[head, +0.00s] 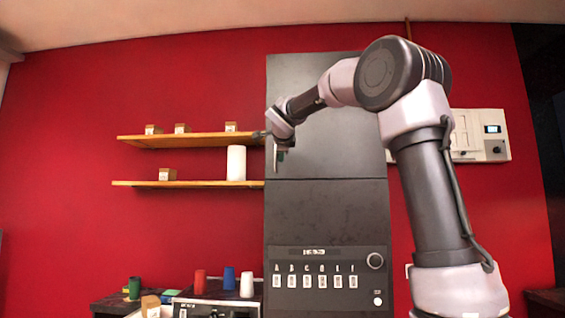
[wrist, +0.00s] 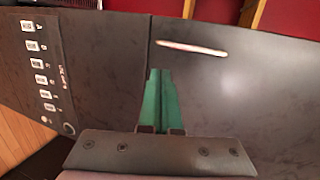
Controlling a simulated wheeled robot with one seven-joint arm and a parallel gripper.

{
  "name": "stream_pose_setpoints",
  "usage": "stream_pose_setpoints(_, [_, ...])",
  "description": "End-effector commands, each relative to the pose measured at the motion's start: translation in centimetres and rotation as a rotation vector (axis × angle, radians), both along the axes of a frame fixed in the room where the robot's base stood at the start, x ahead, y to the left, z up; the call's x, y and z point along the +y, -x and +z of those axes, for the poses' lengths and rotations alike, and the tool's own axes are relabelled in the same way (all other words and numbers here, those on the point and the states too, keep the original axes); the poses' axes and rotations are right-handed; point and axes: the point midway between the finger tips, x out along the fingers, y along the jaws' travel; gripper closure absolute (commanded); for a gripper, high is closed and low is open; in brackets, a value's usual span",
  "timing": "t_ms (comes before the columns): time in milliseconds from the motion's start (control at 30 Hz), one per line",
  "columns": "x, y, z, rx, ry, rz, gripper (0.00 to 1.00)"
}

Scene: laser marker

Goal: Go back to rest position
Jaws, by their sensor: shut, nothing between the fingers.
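My gripper (head: 280,157) is raised in front of the dark cabinet (head: 325,215), at the left side of its upper door, close to the light handle (head: 275,158). The wrist view shows the green fingers of my gripper (wrist: 160,75) shut together with nothing between them. The pale bar handle (wrist: 191,48) lies beyond the fingertips in that view, with a gap between them. My arm reaches up and leftward from the lower right of the head view. The upper door looks shut.
Two wooden shelves (head: 190,141) on the red wall left of the cabinet hold small boxes and a white cylinder (head: 236,163). Red (head: 200,282), blue (head: 229,278) and white (head: 247,284) cylinders stand low at left. A control panel (head: 480,135) hangs at right.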

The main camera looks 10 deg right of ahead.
Motion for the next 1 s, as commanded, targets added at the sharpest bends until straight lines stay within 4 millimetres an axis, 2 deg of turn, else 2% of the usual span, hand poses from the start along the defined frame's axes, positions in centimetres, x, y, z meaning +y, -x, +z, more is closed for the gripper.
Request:
stream_pose_setpoints(100, [0.4,1.5,0.5,0.000,0.000,0.000,1.00])
stream_pose_setpoints(200, [0.7,2.2,0.7,0.001,-0.001,0.000,1.00])
stream_pose_setpoints(433, [0.8,2.5,0.7,0.002,-0.001,-0.001,1.00])
stream_pose_setpoints(533, [0.4,2.9,0.4,0.014,0.011,0.002,1.00])
stream_pose_setpoints(600, [-0.3,4.0,-0.3,0.047,0.042,0.014,1.00])
stream_pose_setpoints(667, [-1.3,5.6,-1.5,0.095,0.088,0.035,1.00])
stream_pose_setpoints(767, [-3.3,9.6,-4.6,0.207,0.191,0.098,1.00])
stream_pose_setpoints(900, [-5.0,16.4,-10.0,0.371,0.350,0.246,1.00])
stream_pose_setpoints(1000, [-5.5,21.4,-13.9,0.463,0.457,0.378,1.00])
